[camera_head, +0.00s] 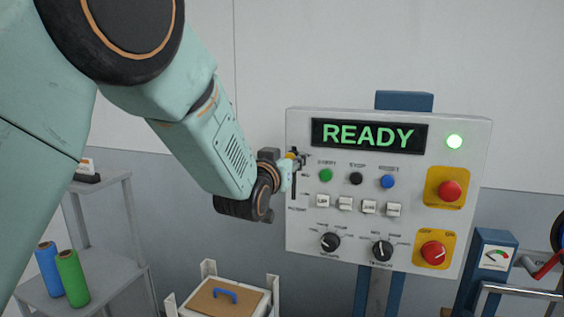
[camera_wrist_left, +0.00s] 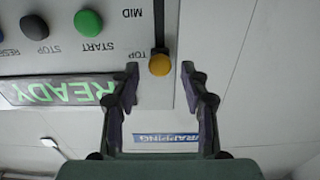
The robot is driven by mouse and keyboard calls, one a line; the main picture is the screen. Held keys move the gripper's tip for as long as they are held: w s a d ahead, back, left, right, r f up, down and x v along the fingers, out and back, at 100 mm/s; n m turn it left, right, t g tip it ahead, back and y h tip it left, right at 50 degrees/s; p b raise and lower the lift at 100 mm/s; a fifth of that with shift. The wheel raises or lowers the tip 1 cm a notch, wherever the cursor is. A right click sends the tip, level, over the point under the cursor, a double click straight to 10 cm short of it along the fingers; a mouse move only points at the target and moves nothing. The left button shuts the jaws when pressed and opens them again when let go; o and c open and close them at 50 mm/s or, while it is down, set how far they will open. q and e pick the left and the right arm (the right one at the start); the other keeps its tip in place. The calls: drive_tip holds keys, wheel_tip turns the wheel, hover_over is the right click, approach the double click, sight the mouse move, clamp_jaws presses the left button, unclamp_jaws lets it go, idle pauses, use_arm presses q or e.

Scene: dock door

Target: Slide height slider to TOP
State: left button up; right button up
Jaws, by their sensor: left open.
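The height slider is a yellow knob (camera_wrist_left: 160,65) on a dark vertical track at the panel's edge. In the left wrist view, which is upside down, the knob is level with the TOP label (camera_wrist_left: 140,54), with MID further along the track. In the head view, the track (camera_head: 293,188) shows below my left gripper (camera_head: 298,160), at the panel's left side. In the left wrist view, the open fingers (camera_wrist_left: 160,72) are apart, one on each side of the knob, with gaps between. I cannot tell whether they reach its depth. My right gripper is not in view.
The control panel (camera_head: 460,138) has a READY display (camera_head: 368,136), a lit green lamp (camera_head: 454,142), buttons, switches, dials and two red knobs on yellow plates. A crate (camera_head: 222,283) stands below. A grey shelf (camera_head: 105,285) with blue and green spools is at left.

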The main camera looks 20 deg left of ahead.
use_arm(q)
drive_tip(key=s, duration=1.2)
drive_tip(key=shift+a, duration=0.25)
drive_tip(key=shift+r, duration=0.1)
drive_tip(key=s+a+f+g+b, duration=0.1)
drive_tip(key=s+f+g+b, duration=0.25)
drive_tip(key=f, duration=0.95)
drive_tip(key=s+a+f+g+b, duration=0.1)
drive_tip(key=s+f+g+b, duration=0.25)
drive_tip(key=f, duration=0.95)
drive_tip(key=s+f+g+b, duration=0.25)
drive_tip(key=s+f, duration=0.25)
drive_tip(key=f, duration=0.8)
drive_tip(key=s+a+f+g+b, duration=0.1)
drive_tip(key=s+f+g+b, duration=0.7)
drive_tip(key=s+f, duration=1.9)
wheel_tip(320, 180, down, 3)
drive_tip(key=b, duration=0.3)
drive_tip(key=shift+r+n, duration=0.15)
drive_tip(key=shift+n, duration=0.25)
drive_tip(key=shift+w+a+g+y, duration=0.1)
drive_tip(key=shift+g+y, duration=0.15)
drive_tip(key=shift+y, duration=0.05)
